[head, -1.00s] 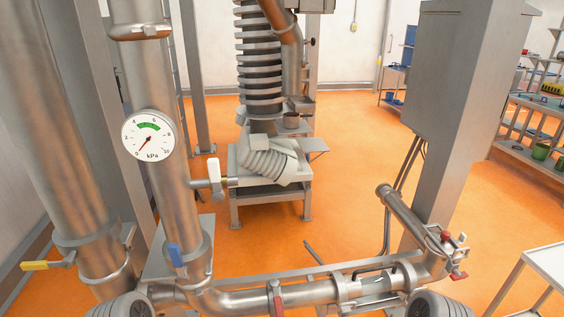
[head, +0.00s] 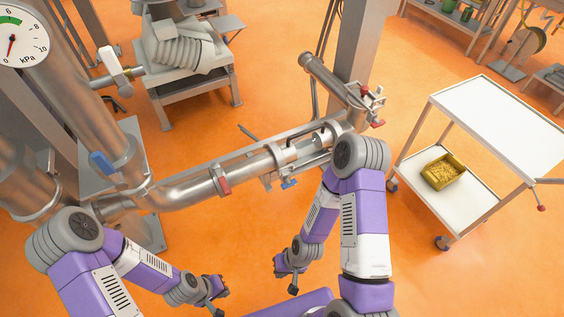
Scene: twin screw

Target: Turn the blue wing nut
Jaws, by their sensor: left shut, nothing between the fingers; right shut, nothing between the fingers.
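A small blue wing nut (head: 289,183) shows on the underside of the horizontal steel pipe (head: 205,192), near the clear section. My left gripper (head: 217,293) is low at the bottom centre-left, shut and empty, well apart from the pipe. My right gripper (head: 290,277) is below the wing nut in the picture, shut and empty, and not touching it. Its fingertips are small and partly dark in this view.
A blue lever (head: 101,163) sits on the upright pipe, and a red clamp handle (head: 222,185) on the horizontal pipe. A white cart (head: 497,115) with a yellow bin (head: 444,171) stands at the right. Orange floor is open between the pipe and cart.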

